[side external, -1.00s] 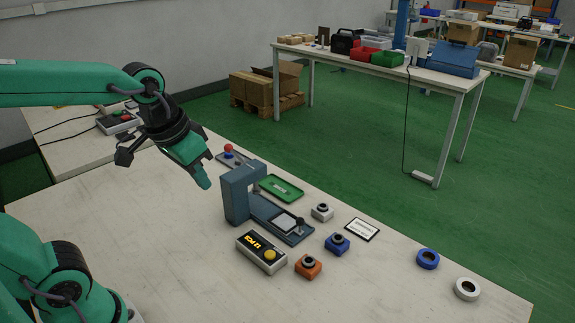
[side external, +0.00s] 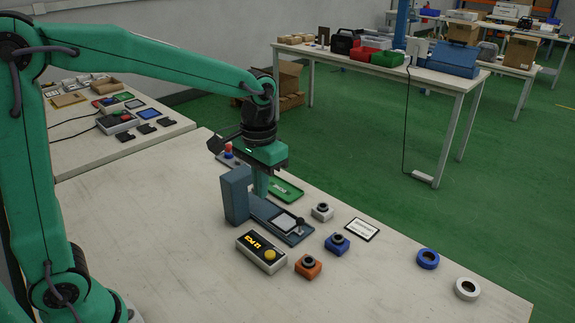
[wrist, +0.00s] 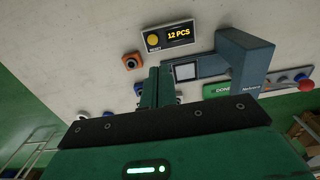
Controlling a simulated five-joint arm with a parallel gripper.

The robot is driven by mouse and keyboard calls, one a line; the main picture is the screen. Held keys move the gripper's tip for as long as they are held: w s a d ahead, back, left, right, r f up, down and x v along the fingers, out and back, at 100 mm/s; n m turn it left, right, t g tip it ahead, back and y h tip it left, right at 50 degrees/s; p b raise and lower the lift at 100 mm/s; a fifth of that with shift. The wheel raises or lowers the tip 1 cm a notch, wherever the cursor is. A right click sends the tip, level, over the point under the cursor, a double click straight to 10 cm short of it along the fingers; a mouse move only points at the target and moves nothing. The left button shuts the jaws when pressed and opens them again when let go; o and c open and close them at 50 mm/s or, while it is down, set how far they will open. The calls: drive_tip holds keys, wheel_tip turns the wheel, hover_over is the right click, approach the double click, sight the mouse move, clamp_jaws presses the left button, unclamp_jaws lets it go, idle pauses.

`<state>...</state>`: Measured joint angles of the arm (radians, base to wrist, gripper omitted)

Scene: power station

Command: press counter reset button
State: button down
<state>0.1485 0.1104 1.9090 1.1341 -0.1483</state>
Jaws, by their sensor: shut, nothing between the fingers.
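The counter (side external: 250,243) is a pale box with a black face and lit yellow digits. Its round yellow button (side external: 269,254) is at its right end in the side view. In the wrist view the counter (wrist: 178,46) reads "12 PCS", and the yellow button (wrist: 152,40) has a RESET label under it. My gripper (side external: 260,192) points down beside the blue-grey fixture's upright, apart from the counter and farther back. In the wrist view my gripper (wrist: 158,76) has its green fingers together, with nothing between them.
The blue-grey fixture (side external: 236,196) stands behind the counter. An orange block (side external: 308,267), a blue block (side external: 337,244) and a grey block (side external: 322,212) are to the right. The table's front left is clear.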

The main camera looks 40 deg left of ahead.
sight(270, 253)
drive_tip(key=shift+w+d+f+g, duration=0.15)
drive_tip(key=shift+w+d+f, duration=0.1)
drive_tip(key=shift+w+f, duration=0.25)
drive_tip(key=shift+w+d+f+g, duration=0.15)
drive_tip(key=shift+w+d+f, duration=0.1)
drive_tip(key=shift+w+f, duration=0.15)
drive_tip(key=shift+f, duration=0.1)
drive_tip(key=f, duration=0.4)
drive_tip(key=s+f, duration=0.1)
drive_tip(key=f, duration=0.8)
drive_tip(key=shift+s+d+f, duration=0.15)
drive_tip(key=shift+d+f, duration=0.15)
drive_tip(key=shift+f, duration=0.1)
drive_tip(key=shift+s+f, duration=0.1)
drive_tip(key=shift+f, duration=0.95)
wheel_tip(270, 253, up, 15)
drive_tip(key=w, duration=0.1)
drive_tip(key=shift+w+a, duration=0.25)
drive_tip(key=shift+w, duration=0.1)
idle(0.3)
